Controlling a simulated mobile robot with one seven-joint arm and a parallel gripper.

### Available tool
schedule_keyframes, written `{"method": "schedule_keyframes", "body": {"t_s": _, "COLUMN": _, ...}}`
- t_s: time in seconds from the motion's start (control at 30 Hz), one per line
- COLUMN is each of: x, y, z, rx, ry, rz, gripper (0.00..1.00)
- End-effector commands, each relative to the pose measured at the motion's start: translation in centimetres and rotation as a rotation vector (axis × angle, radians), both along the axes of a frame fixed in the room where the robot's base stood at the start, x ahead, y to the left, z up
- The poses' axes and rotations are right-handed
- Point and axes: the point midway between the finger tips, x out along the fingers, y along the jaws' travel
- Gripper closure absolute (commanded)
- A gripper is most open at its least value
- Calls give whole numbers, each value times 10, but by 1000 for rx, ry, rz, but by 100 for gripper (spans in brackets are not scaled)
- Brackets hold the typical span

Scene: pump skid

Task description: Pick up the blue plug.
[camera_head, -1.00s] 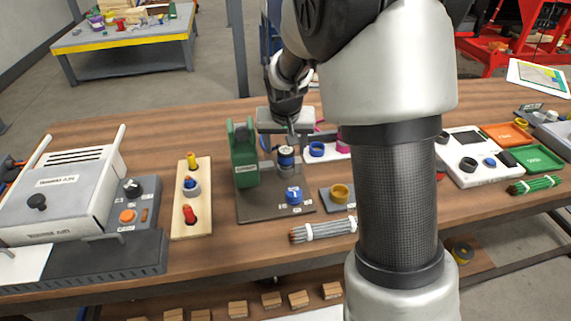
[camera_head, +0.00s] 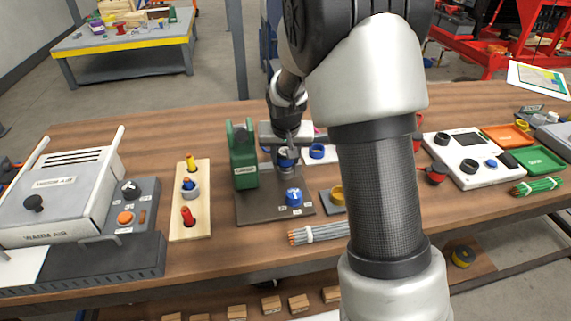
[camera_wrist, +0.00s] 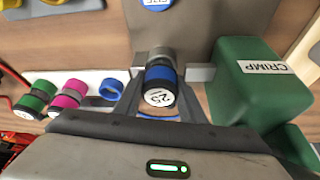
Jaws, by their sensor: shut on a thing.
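My gripper (camera_wrist: 168,73) is shut on a dark cylinder with a blue band (camera_wrist: 160,80) and a white numbered end, beside the green CRIMP press (camera_wrist: 250,85). The head view shows my gripper (camera_head: 287,143) over the same cylinder (camera_head: 286,160), which stands on the press's dark base plate (camera_head: 262,207). A grey part shows below its band; I cannot tell whether it is lifted. Another small blue plug-like piece (camera_head: 189,183) stands in a grey collar on the wooden board (camera_head: 178,222), between a yellow piece (camera_head: 191,162) and a red piece (camera_head: 188,215).
A white rack behind holds an empty blue ring (camera_wrist: 112,90) and magenta (camera_wrist: 68,95) and green (camera_wrist: 38,97) cylinders. A grey cable bundle (camera_head: 318,232) lies in front. A heater box (camera_head: 60,190) stands left.

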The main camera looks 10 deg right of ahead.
Motion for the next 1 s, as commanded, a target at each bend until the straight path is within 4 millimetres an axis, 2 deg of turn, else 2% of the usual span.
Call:
{"method": "schedule_keyframes", "body": {"t_s": 0.17, "x": 1, "y": 0, "z": 6, "rx": 1, "ry": -2, "rz": 0, "gripper": 94}}
{"method": "schedule_keyframes", "body": {"t_s": 0.27, "x": 1, "y": 0, "z": 21, "rx": 0, "ry": -5, "rz": -1, "gripper": 94}}
{"method": "schedule_keyframes", "body": {"t_s": 0.5, "x": 1, "y": 0, "z": 70, "rx": 1, "ry": -5, "rz": 1, "gripper": 94}}
{"method": "schedule_keyframes", "body": {"t_s": 0.63, "x": 1, "y": 0, "z": 89, "rx": 0, "ry": -3, "rz": 0, "gripper": 94}}
{"method": "schedule_keyframes", "body": {"t_s": 0.8, "x": 0, "y": 0, "z": 100, "rx": 0, "ry": -1, "rz": 1, "gripper": 94}}
{"method": "schedule_keyframes", "body": {"t_s": 1.0, "x": 0, "y": 0, "z": 100, "rx": 0, "ry": 0, "rz": 0, "gripper": 94}}
